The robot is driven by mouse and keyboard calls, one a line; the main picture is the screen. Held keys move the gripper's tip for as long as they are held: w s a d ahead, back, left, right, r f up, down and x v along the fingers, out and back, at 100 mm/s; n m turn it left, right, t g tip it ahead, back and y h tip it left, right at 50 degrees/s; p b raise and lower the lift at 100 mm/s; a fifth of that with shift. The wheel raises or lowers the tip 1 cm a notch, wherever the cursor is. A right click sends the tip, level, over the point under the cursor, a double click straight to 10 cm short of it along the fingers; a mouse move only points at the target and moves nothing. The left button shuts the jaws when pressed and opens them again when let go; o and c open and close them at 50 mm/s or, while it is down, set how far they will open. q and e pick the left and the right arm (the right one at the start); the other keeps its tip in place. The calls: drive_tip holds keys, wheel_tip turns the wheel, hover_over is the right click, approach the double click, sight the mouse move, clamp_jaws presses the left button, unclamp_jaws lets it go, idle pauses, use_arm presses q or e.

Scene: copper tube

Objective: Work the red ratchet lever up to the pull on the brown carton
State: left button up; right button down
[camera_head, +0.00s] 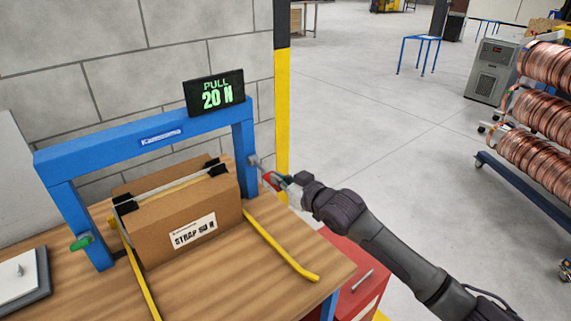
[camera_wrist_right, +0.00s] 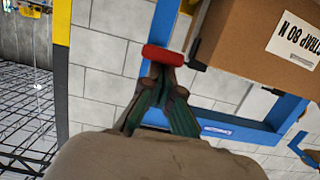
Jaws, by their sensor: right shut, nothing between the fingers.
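The brown carton (camera_head: 185,222) stands on the wooden bench under the blue frame (camera_head: 110,142), with a strap over its top and a label reading "STRAP 80 N". A display (camera_head: 214,93) on the frame reads "PULL 20 N". The red ratchet lever (camera_head: 268,180) is at the frame's right post. My right gripper (camera_head: 281,182) is shut and empty right beside the lever. In the right wrist view its fingertips (camera_wrist_right: 160,72) are together just below the red grip (camera_wrist_right: 164,54); I cannot tell whether they touch it. My left gripper is out of view.
A green handle (camera_head: 81,243) sits on the frame's left post. A red cabinet (camera_head: 358,278) stands below the bench's right edge. Copper coils (camera_head: 545,110) on a rack are farther right, across open floor.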

wheel_tip(320, 180, up, 4)
drive_tip(key=p, duration=0.3)
drive_tip(key=shift+f+p, duration=0.1)
drive_tip(key=shift+p, duration=0.3)
drive_tip(key=b+v, duration=0.3)
drive_tip(key=v, duration=0.7)
drive_tip(key=shift+s+d+f, duration=0.15)
drive_tip(key=shift+s+f, duration=0.1)
